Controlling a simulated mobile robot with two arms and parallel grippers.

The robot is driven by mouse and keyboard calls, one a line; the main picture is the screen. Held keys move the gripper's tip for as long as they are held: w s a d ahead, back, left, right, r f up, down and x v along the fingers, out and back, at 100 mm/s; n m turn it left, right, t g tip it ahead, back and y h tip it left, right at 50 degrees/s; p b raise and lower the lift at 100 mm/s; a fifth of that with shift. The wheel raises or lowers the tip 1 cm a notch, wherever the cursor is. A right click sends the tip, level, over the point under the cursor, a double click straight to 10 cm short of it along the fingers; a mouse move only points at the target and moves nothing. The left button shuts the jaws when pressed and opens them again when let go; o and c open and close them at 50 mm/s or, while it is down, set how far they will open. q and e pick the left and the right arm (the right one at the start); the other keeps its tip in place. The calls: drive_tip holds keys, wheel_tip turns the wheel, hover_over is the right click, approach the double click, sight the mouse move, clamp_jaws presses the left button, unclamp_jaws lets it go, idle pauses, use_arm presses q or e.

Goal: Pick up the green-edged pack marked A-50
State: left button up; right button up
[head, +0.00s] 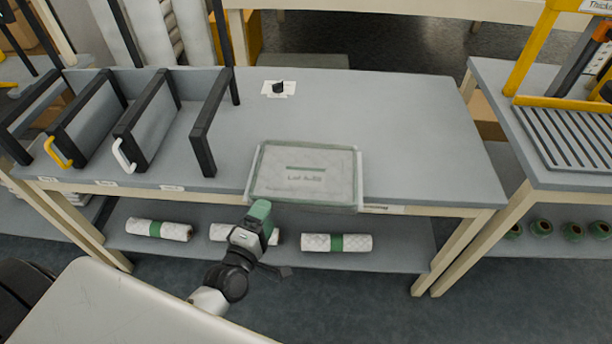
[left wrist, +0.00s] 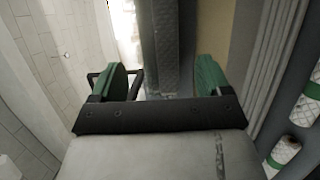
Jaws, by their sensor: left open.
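The green-edged pack (head: 304,192) is a flat, pale quilted rectangle with a greenish border and a label reading like "Lot A-50". It lies on the table's front edge and seems to overhang it a little. My left gripper (head: 260,215) is just in front of and below the pack's front edge, left of its middle. In the left wrist view, the left gripper's green fingers (left wrist: 160,80) are wide apart. A dark quilted strip, perhaps the pack's edge, lies in line with the gap; I cannot tell whether it is between the fingers. My right gripper is not in view.
The grey table (head: 410,120) is clear right of the pack. Black-framed dividers (head: 145,120) stand at its left, and a small black item (head: 278,87) lies on a white card behind. Wrapped rolls (head: 337,242) lie on the lower shelf. A slatted rack (head: 570,135) stands at right.

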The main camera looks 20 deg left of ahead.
sight(275, 205)
use_arm(q)
drive_tip(key=shift+w+d+p, duration=0.15)
drive_tip(key=shift+w+d, duration=0.05)
drive_tip(key=shift+w, duration=1)
drive_tip(key=shift+w+d+p, duration=0.1)
drive_tip(key=shift+w+d, duration=0.05)
drive_tip(key=shift+w, duration=1.1)
drive_tip(key=shift+w+d+p, duration=0.15)
drive_tip(key=shift+w+d, duration=0.05)
drive_tip(key=shift+w, duration=1)
drive_tip(key=c, duration=1)
drive_tip(key=shift+c, duration=0.2)
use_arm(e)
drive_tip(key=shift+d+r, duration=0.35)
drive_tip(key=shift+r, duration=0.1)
